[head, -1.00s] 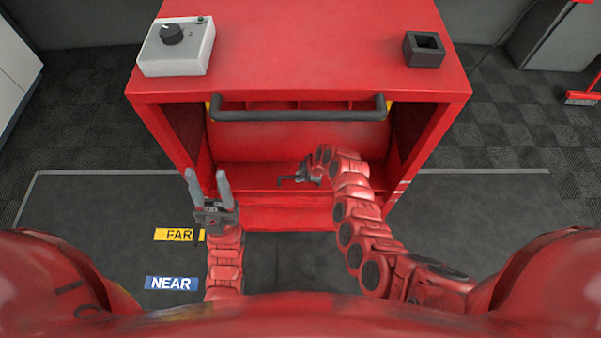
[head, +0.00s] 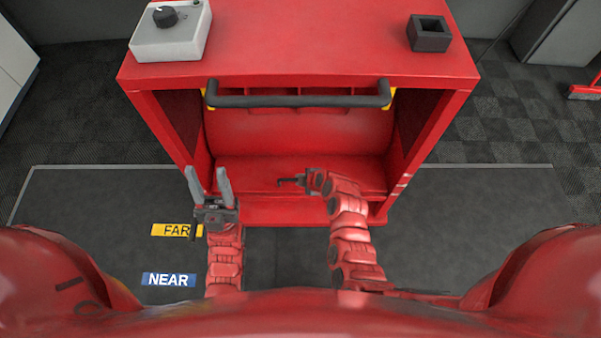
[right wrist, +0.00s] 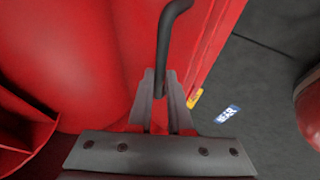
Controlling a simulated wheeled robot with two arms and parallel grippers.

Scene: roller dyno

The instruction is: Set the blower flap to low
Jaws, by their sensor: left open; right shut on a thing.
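The red blower cabinet (head: 300,62) stands in front of me, its front open below the top. My right gripper (head: 290,182) is low in this opening. In the right wrist view, its fingers (right wrist: 163,100) are shut on a dark bent rod (right wrist: 163,45). The rod runs up out of the picture; its far end is hidden, and I cannot tell its setting. My left gripper (head: 208,188) is open and empty, fingers upward, at the cabinet's lower left front. A dark bar handle (head: 298,101) crosses the front above.
A grey box with a black knob (head: 164,17) and a dark square socket (head: 429,33) sit on top of the cabinet. A yellow FAR label (head: 177,230) and a blue NEAR label (head: 168,280) lie on the dark mat (head: 480,215). Mat at right is clear.

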